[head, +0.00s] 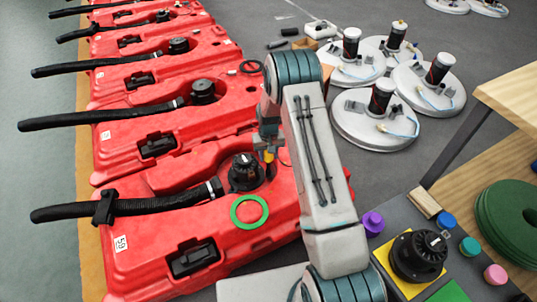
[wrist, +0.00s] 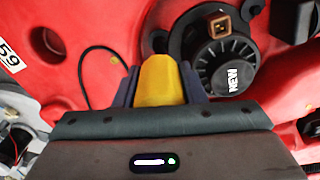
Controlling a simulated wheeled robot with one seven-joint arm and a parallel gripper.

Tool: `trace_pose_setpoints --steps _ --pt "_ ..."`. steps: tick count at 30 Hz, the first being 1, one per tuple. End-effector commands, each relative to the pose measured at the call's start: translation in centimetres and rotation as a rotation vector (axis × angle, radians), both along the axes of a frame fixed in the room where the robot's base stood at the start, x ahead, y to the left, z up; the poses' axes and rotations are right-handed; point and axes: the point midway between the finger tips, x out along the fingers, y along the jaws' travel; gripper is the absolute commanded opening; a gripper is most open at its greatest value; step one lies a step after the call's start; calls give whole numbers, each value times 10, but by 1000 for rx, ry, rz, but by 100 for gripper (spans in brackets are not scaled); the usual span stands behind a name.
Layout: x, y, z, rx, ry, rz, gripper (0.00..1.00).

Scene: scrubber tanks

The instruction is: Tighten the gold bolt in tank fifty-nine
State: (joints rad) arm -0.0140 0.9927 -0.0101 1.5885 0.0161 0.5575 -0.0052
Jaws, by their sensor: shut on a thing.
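Tank fifty-nine (head: 150,265) is the nearest red tank, with a "59" label (head: 121,243) that also shows in the wrist view (wrist: 10,55). A black motor (head: 245,172) sits in it; in the wrist view the motor (wrist: 228,68) reads "NEW". My gripper (head: 268,143) points down beside the motor, shut on a yellow tool handle (wrist: 161,82). The tool's tip is hidden, so I cannot tell whether it touches a bolt. Small gold spots show on the red surface (wrist: 114,59), too small to identify; the gold bolt is not clearly seen.
A green ring (head: 249,211) lies on the tank in front of the motor. A black hose (head: 130,207) runs left. More red tanks (head: 170,75) line up behind. At right, a grey surface holds another motor (head: 418,255) and coloured knobs. White discs (head: 375,125) lie on the floor.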

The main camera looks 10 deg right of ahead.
Motion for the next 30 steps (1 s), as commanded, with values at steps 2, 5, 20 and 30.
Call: trace_pose_setpoints --steps 2,5,20,30 --pt "0 0 -2 0 -1 0 6" --pt "0 0 -3 0 -1 0 6" --pt "0 0 -4 0 -1 0 6" --pt "0 0 -7 0 -1 0 6"
